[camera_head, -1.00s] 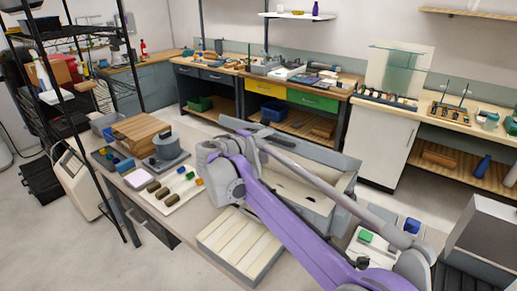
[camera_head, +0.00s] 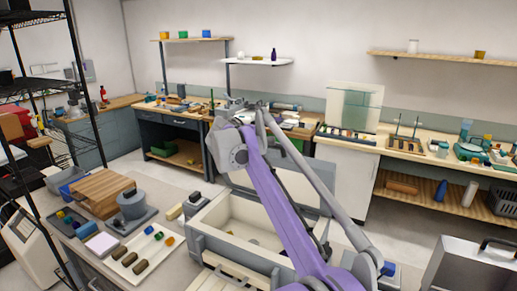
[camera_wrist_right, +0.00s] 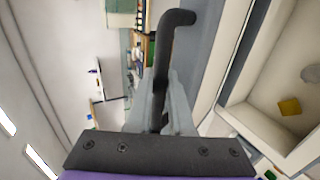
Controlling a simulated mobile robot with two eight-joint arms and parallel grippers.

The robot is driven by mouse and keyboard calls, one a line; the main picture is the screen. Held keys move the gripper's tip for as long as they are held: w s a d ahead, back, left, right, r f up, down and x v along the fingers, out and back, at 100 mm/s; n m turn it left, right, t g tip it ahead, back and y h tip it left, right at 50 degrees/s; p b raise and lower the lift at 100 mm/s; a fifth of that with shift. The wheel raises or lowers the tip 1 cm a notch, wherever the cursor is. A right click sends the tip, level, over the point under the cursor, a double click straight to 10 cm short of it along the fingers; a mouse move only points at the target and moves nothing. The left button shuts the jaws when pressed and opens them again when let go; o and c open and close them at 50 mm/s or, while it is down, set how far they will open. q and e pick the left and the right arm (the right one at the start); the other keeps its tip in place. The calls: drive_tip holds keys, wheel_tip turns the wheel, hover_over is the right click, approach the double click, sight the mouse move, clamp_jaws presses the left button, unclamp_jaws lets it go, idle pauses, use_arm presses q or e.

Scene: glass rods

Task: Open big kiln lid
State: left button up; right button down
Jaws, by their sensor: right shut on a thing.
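The big kiln is a grey box with a pale interior (camera_head: 232,215), in the middle of the head view. Its grey lid (camera_head: 312,172) stands raised at the back, partly hidden behind my purple right arm. My right gripper (camera_wrist_right: 160,100) is shut on the dark bent lid handle (camera_wrist_right: 152,30) in the right wrist view. In the head view the gripper is up at the lid's top and hard to make out. The open kiln interior shows at the right of the wrist view, with a yellow piece (camera_wrist_right: 290,107) inside. My left gripper is not in view.
Left of the kiln, the table holds a white tray (camera_head: 128,268) of coloured pieces, a grey pot (camera_head: 132,204) and wooden boards (camera_head: 103,190). A grey box with a handle (camera_head: 470,265) stands at the lower right. Benches line the back wall.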

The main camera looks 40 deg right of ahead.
drive_tip(key=shift+d, duration=0.1)
drive_tip(key=c, duration=0.8)
unclamp_jaws()
drive_tip(key=v, duration=1.1)
drive_tip(key=shift+w, duration=0.1)
